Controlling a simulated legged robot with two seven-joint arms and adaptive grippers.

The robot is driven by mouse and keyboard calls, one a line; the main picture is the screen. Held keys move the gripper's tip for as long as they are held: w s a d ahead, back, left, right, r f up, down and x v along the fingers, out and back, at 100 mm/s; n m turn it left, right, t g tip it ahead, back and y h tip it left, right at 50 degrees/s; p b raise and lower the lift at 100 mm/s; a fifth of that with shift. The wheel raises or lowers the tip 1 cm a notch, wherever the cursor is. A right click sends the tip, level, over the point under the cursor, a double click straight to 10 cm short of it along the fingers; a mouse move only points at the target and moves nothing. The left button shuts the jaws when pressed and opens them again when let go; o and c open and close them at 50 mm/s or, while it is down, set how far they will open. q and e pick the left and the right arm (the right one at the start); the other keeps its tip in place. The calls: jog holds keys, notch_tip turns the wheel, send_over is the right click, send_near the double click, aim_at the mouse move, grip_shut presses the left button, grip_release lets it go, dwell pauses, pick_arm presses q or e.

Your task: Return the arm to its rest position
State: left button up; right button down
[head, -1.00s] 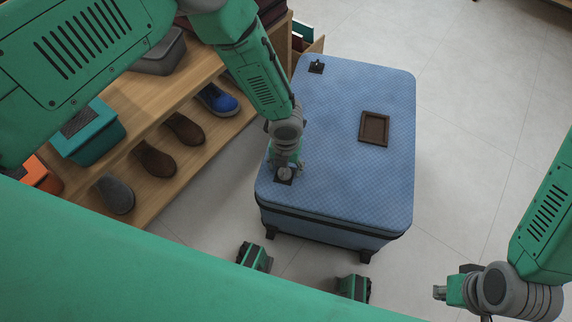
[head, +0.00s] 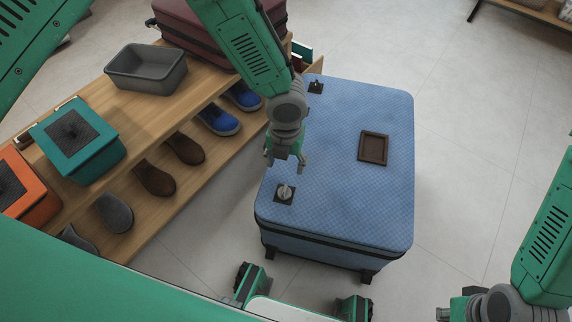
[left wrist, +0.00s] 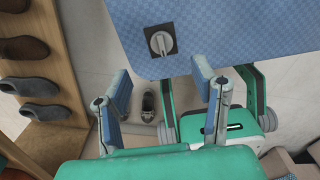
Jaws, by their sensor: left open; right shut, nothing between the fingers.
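My left gripper (head: 285,164) is open and empty. It hangs over the left edge of a blue suitcase (head: 340,205), apart from the round grey knob (head: 285,192) near the suitcase's front left corner. In the left wrist view its two fingers (left wrist: 160,80) are spread, with the blue suitcase (left wrist: 230,30) and the knob on its dark square plate (left wrist: 161,43) beyond them. My right gripper (head: 447,313) is shut and empty at the bottom right, partly cut off by the picture's edge.
A wooden shelf (head: 215,95) at the left holds a grey bin (head: 147,70), a teal box (head: 78,140), an orange box (head: 25,190), a maroon suitcase (head: 205,30) and several shoes. A brown frame (head: 373,148) lies on the blue suitcase.

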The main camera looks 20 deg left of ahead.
dwell(0.4)
pick_arm(q)
jog(key=s+a+f+n+g+h, duration=0.1)
jog(key=s+a+f+n, duration=0.1)
jog(key=s+n, duration=0.65)
jog(key=s+a+f+n+g+h, duration=0.1)
jog(key=s+a+f+n+h, duration=0.15)
jog(key=s+n, duration=0.6)
jog(key=s+a+n+t+y, duration=0.1)
jog(key=s+a+n+y, duration=0.15)
jog(key=a+n, duration=0.5)
jog(key=s+a+n+t+y, duration=0.1)
jog(key=s+a+n, duration=0.3)
jog(key=n, duration=0.6)
notch_tip(320, 180, up, 16)
jog(key=p, duration=1.5)
jog(key=shift+w+n+t, duration=0.2)
jog(key=shift+n+t, duration=0.1)
jog(key=shift+n, duration=0.05)
jog(key=shift+d, duration=0.1)
